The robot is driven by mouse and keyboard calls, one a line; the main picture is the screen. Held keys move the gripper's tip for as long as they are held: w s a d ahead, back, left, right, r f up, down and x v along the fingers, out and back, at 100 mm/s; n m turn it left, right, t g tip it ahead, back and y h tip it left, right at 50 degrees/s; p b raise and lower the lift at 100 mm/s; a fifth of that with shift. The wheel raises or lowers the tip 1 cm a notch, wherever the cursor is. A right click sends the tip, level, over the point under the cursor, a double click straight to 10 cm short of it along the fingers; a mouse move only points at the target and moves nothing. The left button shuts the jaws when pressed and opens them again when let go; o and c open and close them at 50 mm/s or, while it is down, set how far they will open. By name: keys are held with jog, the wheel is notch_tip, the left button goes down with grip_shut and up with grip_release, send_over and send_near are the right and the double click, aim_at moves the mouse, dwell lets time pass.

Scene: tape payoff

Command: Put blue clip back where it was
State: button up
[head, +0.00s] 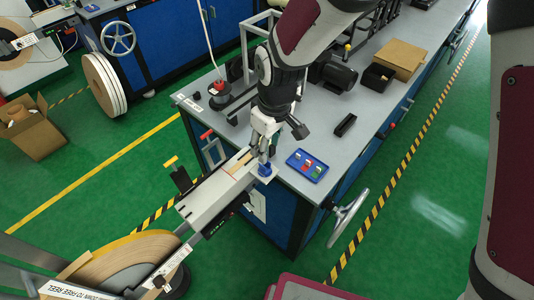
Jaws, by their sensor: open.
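My gripper (266,152) points down over the near corner of the grey bench, at the inner end of the tape guide arm. A small blue piece (265,171), which looks like the blue clip, shows directly under the fingertips. I cannot tell whether the fingers touch it. A blue tray (294,161) lies flat on the bench just right of my gripper. Small red, green and whitish pieces sit in the tray. The finger gap is too small to see clearly, and the fingers partly hide the area around the blue piece.
The pale guide arm (207,203) runs from the bench to a large tape reel (132,262) at lower left. A black block (345,125), a black motor (332,73) and a cardboard box (397,60) stand on the bench. A handwheel (346,215) sticks out at the front.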

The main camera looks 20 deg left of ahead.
jog(key=shift+s+d+r, duration=0.1)
jog(key=shift+r, duration=0.6)
jog(key=shift+s+d+r, duration=0.1)
jog(key=shift+r, duration=0.55)
jog(key=d+r+m+t, duration=0.2)
jog(key=d+r+m, duration=0.4)
jog(key=d+r, duration=1)
jog(key=s+d+r+m+t, duration=0.1)
jog(key=s+d+r+m, duration=0.2)
jog(key=s+d, duration=0.3)
jog(key=s+d+r+m+t+h, duration=0.1)
jog(key=s+d+r+m+t, duration=0.1)
jog(key=s+d, duration=0.4)
jog(key=d+r+m, duration=0.1)
jog(key=d+m, duration=0.1)
jog(key=d, duration=0.2)
jog(key=shift+s+d, duration=0.2)
jog(key=shift+d, duration=0.2)
